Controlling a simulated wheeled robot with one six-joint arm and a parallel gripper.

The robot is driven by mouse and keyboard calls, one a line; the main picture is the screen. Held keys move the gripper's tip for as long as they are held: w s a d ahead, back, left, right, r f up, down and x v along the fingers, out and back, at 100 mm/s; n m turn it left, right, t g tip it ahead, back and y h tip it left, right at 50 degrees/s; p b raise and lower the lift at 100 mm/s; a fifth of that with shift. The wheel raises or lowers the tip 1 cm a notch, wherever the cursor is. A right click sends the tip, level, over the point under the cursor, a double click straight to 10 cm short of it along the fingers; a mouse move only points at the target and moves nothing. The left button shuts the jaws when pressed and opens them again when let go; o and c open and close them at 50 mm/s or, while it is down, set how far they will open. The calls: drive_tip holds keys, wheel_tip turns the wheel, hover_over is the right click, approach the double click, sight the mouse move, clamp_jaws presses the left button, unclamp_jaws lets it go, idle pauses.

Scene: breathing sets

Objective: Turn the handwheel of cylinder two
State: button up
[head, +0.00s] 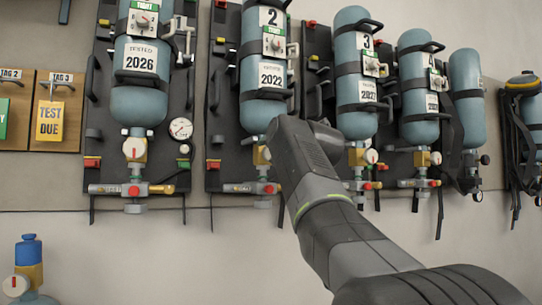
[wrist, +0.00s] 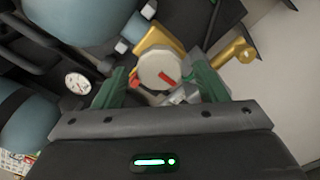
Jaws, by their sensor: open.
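Cylinder two (head: 254,113) is a blue-grey bottle marked 2 and 2022, hanging on a dark backplate. In the head view my arm covers its handwheel and my fingers; part of its brass valve (head: 261,154) shows. In the wrist view a round white handwheel (wrist: 153,73) with a red mark sits on a brass valve body (wrist: 157,38). My gripper (wrist: 163,82) is open, with a green finger on either side of the handwheel. I cannot tell whether either finger touches it.
Cylinder one (head: 138,106) hangs to the left and cylinder three (head: 357,124) to the right, each on its own backplate. A pressure gauge (wrist: 77,83) and a brass fitting (wrist: 233,52) flank the fingers in the wrist view.

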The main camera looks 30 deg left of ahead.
drive_tip(key=v, duration=1.1)
drive_tip(key=x, duration=1.3)
drive_tip(key=shift+w+a, duration=0.25)
drive_tip(key=shift+s+d, duration=0.1)
drive_tip(key=shift+d, duration=0.05)
